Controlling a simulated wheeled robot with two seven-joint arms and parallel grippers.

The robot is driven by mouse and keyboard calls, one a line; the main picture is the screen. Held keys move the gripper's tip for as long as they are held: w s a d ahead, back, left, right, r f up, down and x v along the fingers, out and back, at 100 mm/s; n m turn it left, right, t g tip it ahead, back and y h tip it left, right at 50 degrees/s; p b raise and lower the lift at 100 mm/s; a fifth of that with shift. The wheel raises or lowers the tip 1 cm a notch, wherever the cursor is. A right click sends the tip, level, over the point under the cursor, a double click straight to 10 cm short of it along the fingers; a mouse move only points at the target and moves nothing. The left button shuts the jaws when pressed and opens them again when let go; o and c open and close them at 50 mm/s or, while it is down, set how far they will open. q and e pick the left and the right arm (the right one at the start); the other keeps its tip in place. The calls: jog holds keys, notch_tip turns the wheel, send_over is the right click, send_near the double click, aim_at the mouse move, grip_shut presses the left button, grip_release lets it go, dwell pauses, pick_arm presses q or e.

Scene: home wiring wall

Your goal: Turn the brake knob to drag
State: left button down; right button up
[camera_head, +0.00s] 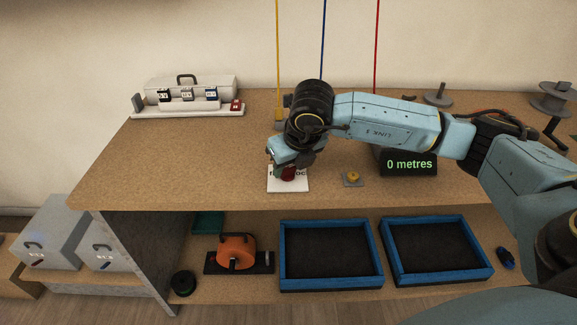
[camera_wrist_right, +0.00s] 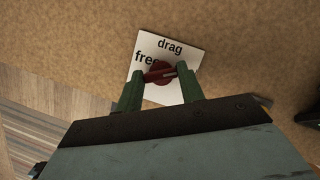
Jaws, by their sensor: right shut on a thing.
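The brake knob is dark red and sits on a white label plate near the front edge of the bench. In the right wrist view the knob (camera_wrist_right: 161,72) has a bar with a pale pointer mark, and the plate (camera_wrist_right: 190,54) reads "drag" at the top and "free" at the left, partly covered. The pointer mark lies toward the right finger. My right gripper (camera_wrist_right: 160,80) has its green fingers on either side of the knob's bar, shut on it. In the head view the right gripper (camera_head: 283,172) comes down over the knob and hides part of the plate (camera_head: 290,185). My left gripper is out of view.
Right of the plate are a small yellow button (camera_head: 353,176) and a display (camera_head: 409,163) reading "0 metres". Yellow, blue and red wires hang behind the arm. Blue trays (camera_head: 326,283) and an orange reel (camera_head: 237,250) are on the lower shelf. The bench's left side is fairly clear.

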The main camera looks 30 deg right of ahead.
jog(key=n+y+b, duration=0.1)
jog(key=n, duration=0.1)
jog(key=shift+d+n, duration=0.1)
jog(key=shift+n, duration=0.3)
jog(key=n+y, duration=0.1)
jog(key=n, duration=0.1)
jog(key=shift+n, duration=0.3)
jog(key=n+g+y, duration=0.1)
jog(key=n, duration=0.2)
jog(key=shift+d, duration=0.1)
jog(key=shift+w+n+g+y, duration=0.1)
jog(key=shift+n+g+y, duration=0.25)
jog(key=shift+n, duration=0.85)
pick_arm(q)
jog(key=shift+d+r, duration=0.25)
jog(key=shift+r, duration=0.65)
pick_arm(e)
jog(key=shift+n+y, duration=0.25)
jog(key=shift+n, duration=0.35)
jog(key=shift+d, duration=0.1)
jog(key=o, duration=1)
